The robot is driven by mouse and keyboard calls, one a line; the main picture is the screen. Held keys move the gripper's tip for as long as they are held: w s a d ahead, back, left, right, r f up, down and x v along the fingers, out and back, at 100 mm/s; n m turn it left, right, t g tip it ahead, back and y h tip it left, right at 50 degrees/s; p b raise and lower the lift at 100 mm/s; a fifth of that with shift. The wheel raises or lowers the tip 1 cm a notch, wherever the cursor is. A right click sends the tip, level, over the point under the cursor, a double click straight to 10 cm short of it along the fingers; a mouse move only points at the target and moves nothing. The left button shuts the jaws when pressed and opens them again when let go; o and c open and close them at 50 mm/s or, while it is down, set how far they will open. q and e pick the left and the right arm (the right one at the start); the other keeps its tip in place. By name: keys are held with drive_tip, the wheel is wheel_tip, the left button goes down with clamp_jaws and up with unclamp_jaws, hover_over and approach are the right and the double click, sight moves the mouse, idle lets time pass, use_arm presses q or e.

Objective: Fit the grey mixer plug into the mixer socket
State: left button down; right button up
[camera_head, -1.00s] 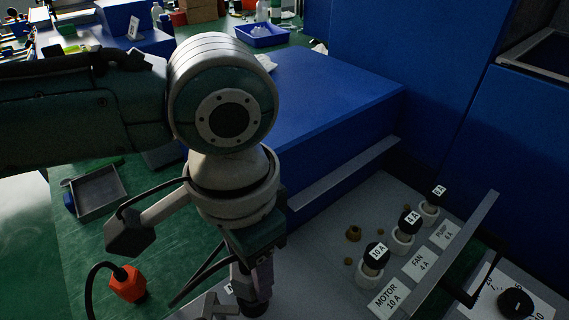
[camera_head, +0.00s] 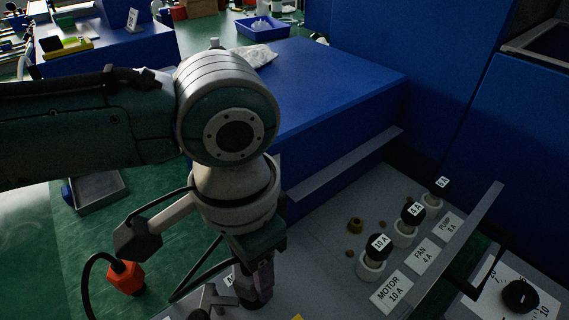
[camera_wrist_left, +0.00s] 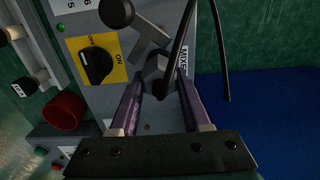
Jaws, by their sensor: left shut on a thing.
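My left gripper (camera_head: 258,288) points down over the grey panel at the bottom of the head view. In the left wrist view the gripper (camera_wrist_left: 160,98) is shut on the grey mixer plug (camera_wrist_left: 158,72), with a dark cable running up from it. The plug is beside the white MIXER label (camera_wrist_left: 183,66). A grey lever-like piece (camera_wrist_left: 150,38) lies just beyond the plug. The mixer socket is hidden by the plug and fingers; I cannot tell whether the plug is in it. My right gripper is not in view.
A black rotary switch (camera_wrist_left: 96,62) on a yellow plate and a red ring (camera_wrist_left: 64,111) are left of the fingers in the wrist view. An orange plug (camera_head: 126,278) hangs by a cable at the left. Fuse holders (camera_head: 375,263) stand to the right. A blue box (camera_head: 330,85) stands behind.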

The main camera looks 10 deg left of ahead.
use_arm(q)
drive_tip(key=shift+f, duration=0.15)
drive_tip(key=shift+c, duration=1.4)
unclamp_jaws()
wheel_tip(320, 180, up, 10)
drive_tip(key=shift+r+p, duration=0.1)
drive_tip(key=shift+p, duration=1.1)
